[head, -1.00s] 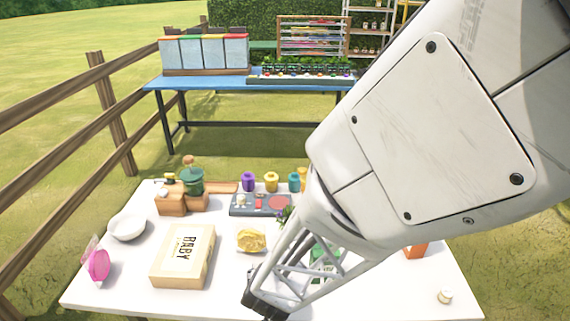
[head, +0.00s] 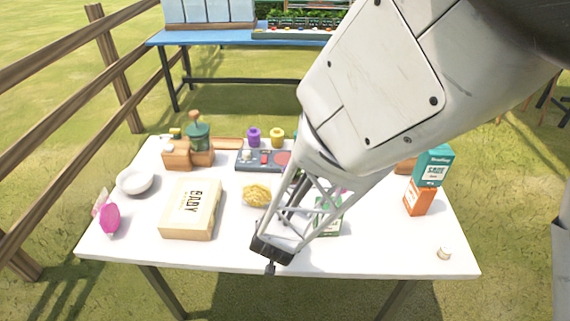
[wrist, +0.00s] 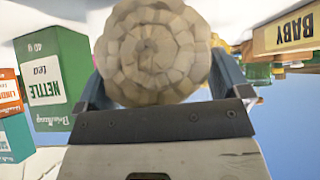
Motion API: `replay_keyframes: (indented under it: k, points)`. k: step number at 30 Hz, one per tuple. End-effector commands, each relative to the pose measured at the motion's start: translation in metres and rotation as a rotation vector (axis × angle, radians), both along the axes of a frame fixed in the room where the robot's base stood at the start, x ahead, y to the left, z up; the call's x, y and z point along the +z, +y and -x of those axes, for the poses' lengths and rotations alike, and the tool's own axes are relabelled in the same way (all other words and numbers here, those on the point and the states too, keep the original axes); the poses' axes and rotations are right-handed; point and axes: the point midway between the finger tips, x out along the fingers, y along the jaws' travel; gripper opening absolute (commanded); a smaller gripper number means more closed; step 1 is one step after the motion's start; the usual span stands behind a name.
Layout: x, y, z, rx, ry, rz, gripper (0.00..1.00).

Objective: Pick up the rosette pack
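A pink round thing with a clear sheet behind it (head: 109,218) lies at the left front of the white table; it looks like the rosette pack, but I see no label. My gripper (head: 270,262) hangs over the front middle of the table, well right of it. In the wrist view my gripper's fingers (wrist: 162,85) are spread. A pale round thing with petal-like rings (wrist: 153,52) shows between them; I cannot tell whether they touch it. A yellow textured thing (head: 257,195) lies just behind my gripper in the head view.
The BABY box (head: 191,208) stands left of my gripper. The green NETTLE tea box (head: 328,216) stands close right, with orange (head: 419,200) and teal (head: 433,167) boxes stacked farther right. A white bowl (head: 135,181) stands behind the pink thing.

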Motion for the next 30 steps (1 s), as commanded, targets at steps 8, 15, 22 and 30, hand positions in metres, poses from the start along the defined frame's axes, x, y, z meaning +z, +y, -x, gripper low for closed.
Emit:
replay_keyframes:
  k: [8, 15, 22, 30]
  points:
    - [0.000, 0.000, 0.000, 0.000, 0.000, 0.000, 0.66]
    - [0.002, 0.000, 0.000, 0.000, 0.000, 0.000, 0.66]
    - [0.014, 0.000, 0.000, -0.001, -0.001, -0.001, 0.66]
    - [0.048, 0.000, 0.000, -0.001, -0.002, -0.002, 0.66]
